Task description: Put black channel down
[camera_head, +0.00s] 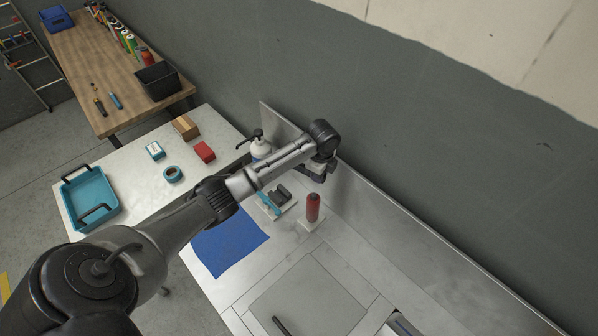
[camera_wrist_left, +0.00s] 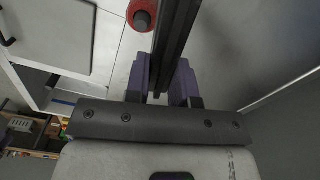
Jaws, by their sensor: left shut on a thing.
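My left gripper (camera_head: 314,173) is over the back of the grey worktop, close to the wall-side backsplash. In the left wrist view its purple fingers (camera_wrist_left: 163,82) are shut on the black channel (camera_wrist_left: 177,35), a long dark grooved bar that runs away from the fingers toward the top of the picture. In the head view the held channel cannot be told apart from the dark wrist and gripper parts. My right gripper is not in view.
A red cylinder (camera_head: 313,207) stands on a pale base just in front of the gripper; it also shows beside the channel (camera_wrist_left: 141,14). A dark grey piece (camera_head: 280,195) and a teal tool (camera_head: 268,204) lie nearby. The blue mat (camera_head: 228,245) is clear.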

